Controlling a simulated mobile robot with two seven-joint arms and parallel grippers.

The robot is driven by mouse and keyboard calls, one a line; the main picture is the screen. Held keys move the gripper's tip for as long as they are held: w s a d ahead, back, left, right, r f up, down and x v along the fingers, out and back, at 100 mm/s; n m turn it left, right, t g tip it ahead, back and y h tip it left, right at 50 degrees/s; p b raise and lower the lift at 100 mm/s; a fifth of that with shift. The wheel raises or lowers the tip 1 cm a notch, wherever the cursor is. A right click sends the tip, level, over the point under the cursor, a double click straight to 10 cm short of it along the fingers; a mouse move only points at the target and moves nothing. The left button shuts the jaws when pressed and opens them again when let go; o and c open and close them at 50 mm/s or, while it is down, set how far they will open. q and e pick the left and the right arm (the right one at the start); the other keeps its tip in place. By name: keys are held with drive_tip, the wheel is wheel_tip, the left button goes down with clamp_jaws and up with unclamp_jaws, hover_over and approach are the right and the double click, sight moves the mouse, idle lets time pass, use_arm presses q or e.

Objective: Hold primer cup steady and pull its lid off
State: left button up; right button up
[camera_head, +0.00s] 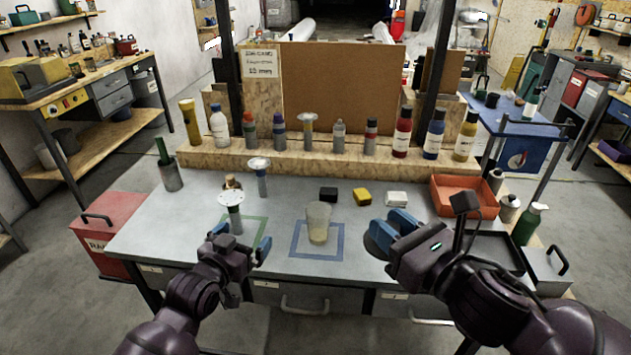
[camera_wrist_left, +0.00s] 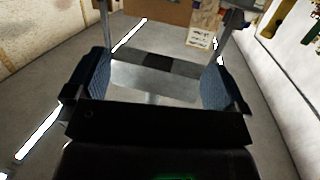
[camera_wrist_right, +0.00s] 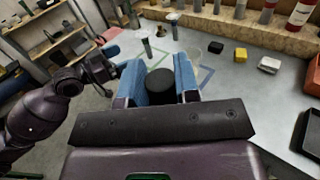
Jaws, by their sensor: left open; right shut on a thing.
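My right gripper (camera_head: 385,235) is shut on a dark, round-topped piece (camera_wrist_right: 161,82), seen between its blue fingers in the right wrist view. I cannot tell whether it is the lid alone or a lidded primer cup; its lower part is hidden. My left gripper (camera_head: 240,245) is open and empty at the table's front left. It also shows open in the left wrist view (camera_wrist_left: 155,85). A translucent cup (camera_head: 318,218) stands upright in the blue square (camera_head: 295,250), between my grippers and apart from both. I see no lid on it.
A grey holder with a white disc (camera_head: 231,199) stands near the green square, close behind my left gripper. Black, yellow (camera_head: 362,196) and white blocks lie behind the cup. Bottles line a wooden ledge (camera_head: 290,160). An orange tray (camera_head: 465,197) is at right.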

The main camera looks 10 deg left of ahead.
use_arm(q)
drive_tip(key=w+d+r+m+g+h, duration=0.45)
drive_tip(key=d+r, duration=0.25)
drive_tip(key=r, duration=0.3)
drive_tip(key=w+d+r+m+g+h, duration=0.3)
drive_tip(key=d+r+m+g+h, duration=0.15)
drive_tip(key=d+r, duration=0.4)
drive_tip(key=s+m+g, duration=1)
drive_tip(key=s+g, duration=0.2)
drive_tip(key=x, duration=1.2)
drive_tip(key=shift+w+d+r, duration=0.1)
drive_tip(key=shift+w+d, duration=0.05)
drive_tip(key=shift+w, duration=0.2)
drive_tip(key=c, duration=0.7)
drive_tip(key=o, duration=0.7)
